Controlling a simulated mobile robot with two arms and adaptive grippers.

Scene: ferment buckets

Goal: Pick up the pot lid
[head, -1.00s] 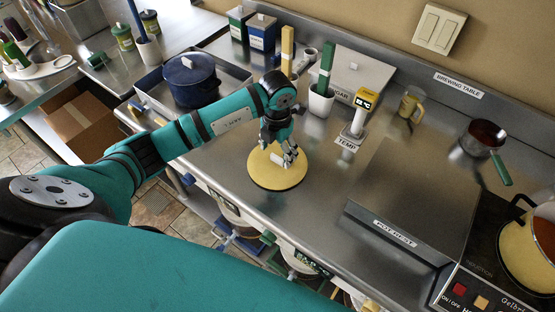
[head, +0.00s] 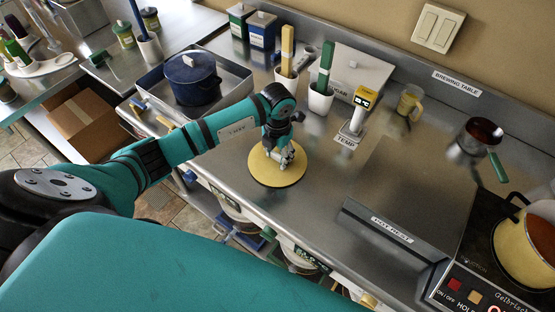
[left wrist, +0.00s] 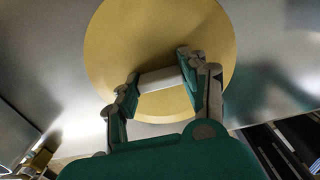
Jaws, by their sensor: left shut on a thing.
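The pot lid is a round yellow disc (head: 266,174) on the steel counter, with a pale bar handle on top. In the left wrist view the lid (left wrist: 205,45) fills the upper middle and its handle (left wrist: 160,80) lies between the fingers. My left gripper (head: 284,157) is over the lid and shut on the handle. It also shows in the left wrist view (left wrist: 160,82), one finger at each end of the handle. I cannot tell whether the lid touches the counter. My right gripper is not in view.
A yellow pot (head: 527,250) of orange liquid stands on the induction hob at right. A raised steel pot rest (head: 415,200) is beside it. White cups (head: 319,101), a thermometer (head: 358,115) and a yellow mug (head: 411,102) stand behind. A blue pot (head: 192,82) sits in a tray at left.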

